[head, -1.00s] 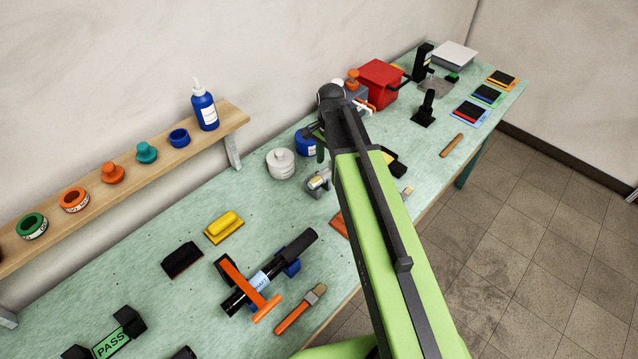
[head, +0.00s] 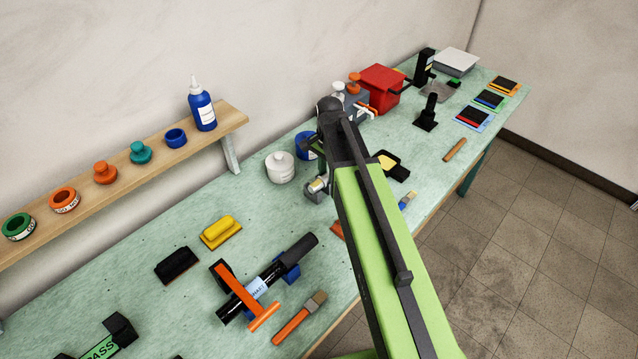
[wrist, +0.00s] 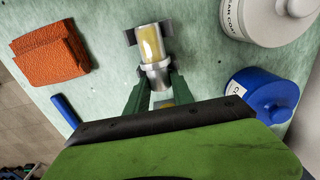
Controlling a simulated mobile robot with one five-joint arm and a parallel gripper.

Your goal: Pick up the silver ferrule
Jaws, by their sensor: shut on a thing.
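The silver ferrule (wrist: 157,73) is a short shiny collar, seen in the wrist view at the lower end of a pale yellow cylinder. The cylinder sits between the dark arms of a grey holder (wrist: 130,37). My gripper (wrist: 157,82) has its two green fingers on either side of the ferrule and is shut on it. In the head view the grey holder (head: 314,196) stands on the bench just left of my arm, and my arm partly hides the grip.
A white lidded jar (head: 281,168) and a blue jar (wrist: 262,95) stand close by. A black tray (head: 396,172) is right of my arm. A red bin (head: 380,88) stands farther back.

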